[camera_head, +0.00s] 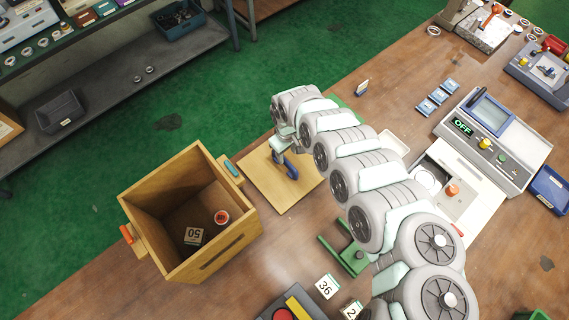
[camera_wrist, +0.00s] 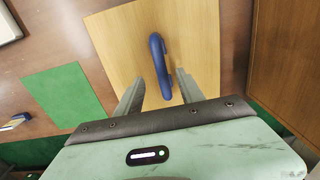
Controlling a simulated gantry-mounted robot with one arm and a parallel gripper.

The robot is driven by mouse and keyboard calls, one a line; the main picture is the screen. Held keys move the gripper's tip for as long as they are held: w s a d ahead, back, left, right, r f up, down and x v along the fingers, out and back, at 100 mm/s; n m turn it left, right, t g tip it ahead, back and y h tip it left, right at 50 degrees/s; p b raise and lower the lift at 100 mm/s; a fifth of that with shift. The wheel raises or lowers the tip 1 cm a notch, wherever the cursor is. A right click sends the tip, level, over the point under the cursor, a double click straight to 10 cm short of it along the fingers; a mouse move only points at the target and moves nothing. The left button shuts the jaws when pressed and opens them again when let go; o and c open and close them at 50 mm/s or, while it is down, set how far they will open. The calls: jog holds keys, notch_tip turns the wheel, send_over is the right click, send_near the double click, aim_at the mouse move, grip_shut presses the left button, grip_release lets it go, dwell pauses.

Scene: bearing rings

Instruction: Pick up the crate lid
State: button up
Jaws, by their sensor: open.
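The crate lid (camera_head: 262,186) is a flat square wooden board with a blue arched handle (camera_head: 291,169). It lies on the brown table beside the open wooden crate (camera_head: 240,207). My gripper (camera_head: 283,158) is over the lid by the handle, partly hidden by my arm. In the wrist view the lid (camera_wrist: 200,35) fills the upper middle, and its blue handle (camera_wrist: 158,65) stands between the two fingers of my gripper (camera_wrist: 158,88). The fingers are apart, one on each side of the handle, with gaps visible. Whether they are low enough to surround it is hard to tell.
The crate holds a block marked 50 (camera_head: 194,236) and a small red-and-white item (camera_head: 221,217). A green bracket (camera_head: 350,257) and a white console (camera_head: 490,140) are to the right of the lid. A green mat (camera_wrist: 60,95) lies beside the lid.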

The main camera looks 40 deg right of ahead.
aim_at(285, 160)
notch_tip(285, 160, down, 2)
jog(key=shift+w+f, duration=0.1)
jog(key=shift+w+a+f+b, duration=0.1)
jog(key=shift+w+f+b, duration=0.05)
jog(key=shift+f, duration=0.55)
jog(key=shift+w+a+f+b, duration=0.1)
jog(key=shift+w+f+b, duration=0.1)
jog(key=shift+f, duration=0.55)
jog(key=shift+w+f+b, duration=0.1)
jog(key=shift+f+b, duration=0.05)
jog(key=shift+f, duration=0.55)
jog(key=shift+s+f, duration=0.1)
jog(key=shift+f, duration=0.4)
jog(key=shift+d, duration=0.1)
jog(key=shift+c, duration=0.2)
grip_shut()
